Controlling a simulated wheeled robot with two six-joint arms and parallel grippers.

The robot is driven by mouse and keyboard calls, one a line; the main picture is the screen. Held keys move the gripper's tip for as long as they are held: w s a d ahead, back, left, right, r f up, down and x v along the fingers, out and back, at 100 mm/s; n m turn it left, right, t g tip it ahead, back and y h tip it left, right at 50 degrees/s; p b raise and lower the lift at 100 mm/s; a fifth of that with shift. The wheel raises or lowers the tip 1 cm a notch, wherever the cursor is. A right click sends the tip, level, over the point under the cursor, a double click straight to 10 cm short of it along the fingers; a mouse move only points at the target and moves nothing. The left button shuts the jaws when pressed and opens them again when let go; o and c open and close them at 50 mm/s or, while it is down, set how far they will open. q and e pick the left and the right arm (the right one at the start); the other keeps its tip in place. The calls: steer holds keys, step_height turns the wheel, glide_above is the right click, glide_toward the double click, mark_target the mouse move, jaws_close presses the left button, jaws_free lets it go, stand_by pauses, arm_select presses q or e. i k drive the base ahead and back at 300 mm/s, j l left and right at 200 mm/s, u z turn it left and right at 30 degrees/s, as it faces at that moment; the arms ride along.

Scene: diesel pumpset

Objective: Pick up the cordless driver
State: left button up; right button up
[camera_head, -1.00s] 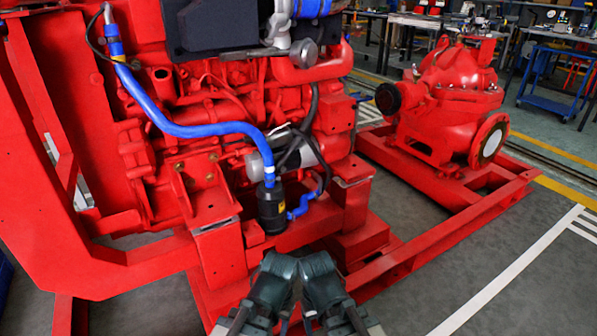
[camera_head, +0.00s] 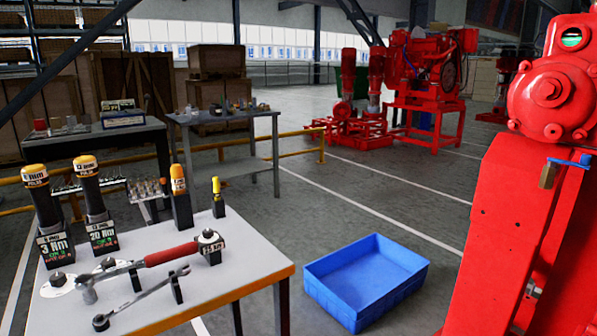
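Two large black tools with yellow-orange caps stand upright on a white-topped table (camera_head: 235,285) at the lower left. The left one (camera_head: 43,205) has a "3 Nm" plate at its foot, and the right one (camera_head: 93,200) a "20 Nm" plate. They look like powered drivers; I cannot tell which, if either, is the cordless driver. A smaller orange-topped tool (camera_head: 179,190) and a thin yellow-handled tool (camera_head: 216,195) stand to their right. Neither of my grippers is in view now.
A red-handled wrench (camera_head: 165,256) and a spanner (camera_head: 145,296) lie on the table's front. A blue bin (camera_head: 330,300) sits on the floor beside it. Red machinery (camera_head: 510,240) fills the right edge. Open floor lies behind the bin.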

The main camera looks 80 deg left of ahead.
mark_target(86, 168)
steer(key=u, duration=4.05)
